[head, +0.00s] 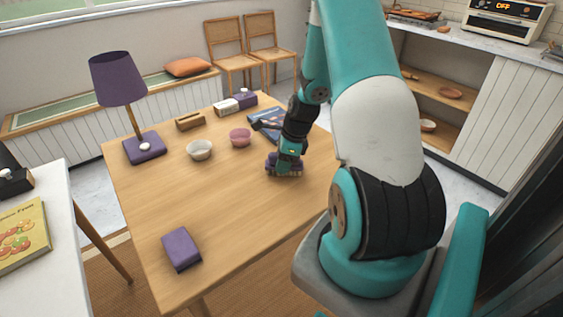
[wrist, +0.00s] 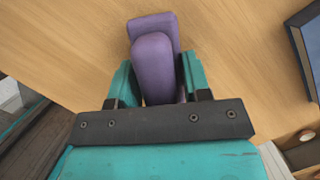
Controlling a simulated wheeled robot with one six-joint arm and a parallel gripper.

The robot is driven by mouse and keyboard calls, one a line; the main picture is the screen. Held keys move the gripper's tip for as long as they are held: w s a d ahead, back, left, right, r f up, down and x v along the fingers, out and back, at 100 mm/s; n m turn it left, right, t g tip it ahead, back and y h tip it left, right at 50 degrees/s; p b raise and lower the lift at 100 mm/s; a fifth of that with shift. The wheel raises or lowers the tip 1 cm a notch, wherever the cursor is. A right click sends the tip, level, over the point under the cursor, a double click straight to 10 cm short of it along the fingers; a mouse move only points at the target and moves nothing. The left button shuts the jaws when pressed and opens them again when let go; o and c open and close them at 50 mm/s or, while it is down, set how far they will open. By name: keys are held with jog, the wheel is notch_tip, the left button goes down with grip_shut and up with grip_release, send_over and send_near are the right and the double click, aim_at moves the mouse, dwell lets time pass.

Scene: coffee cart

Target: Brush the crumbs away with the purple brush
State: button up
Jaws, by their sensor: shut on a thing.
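The purple brush (wrist: 153,60) is between the two teal fingers of my gripper (wrist: 158,82) in the wrist view. My gripper (head: 287,165) is shut on it. In the head view the brush (head: 284,171) is low at the wooden table (head: 215,207), near its right side. I cannot tell whether its bristles touch the tabletop. No crumbs can be made out in either view; they may be too small or hidden by the brush and my arm.
A pink bowl (head: 240,137), a white bowl (head: 199,150) and a blue book (head: 267,125) lie near the brush. A purple lamp (head: 118,80) stands at the left, a purple block (head: 181,249) at the front. The table's middle is clear.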

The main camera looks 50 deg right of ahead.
jog(key=shift+s+d, duration=0.2)
jog(key=shift+d, duration=0.6)
notch_tip(320, 180, up, 2)
jog(key=shift+d+r+p, duration=0.1)
jog(key=shift+r+p, duration=0.15)
jog(key=shift+p, duration=0.75)
jog(key=shift+s+r+p, duration=0.1)
jog(key=shift+r+p, duration=0.2)
jog(key=shift+d+r+p, duration=0.1)
jog(key=shift+r+p, duration=0.25)
jog(key=shift+p, duration=0.05)
notch_tip(320, 180, up, 4)
jog(key=p, duration=0.4)
jog(key=shift+r, duration=0.15)
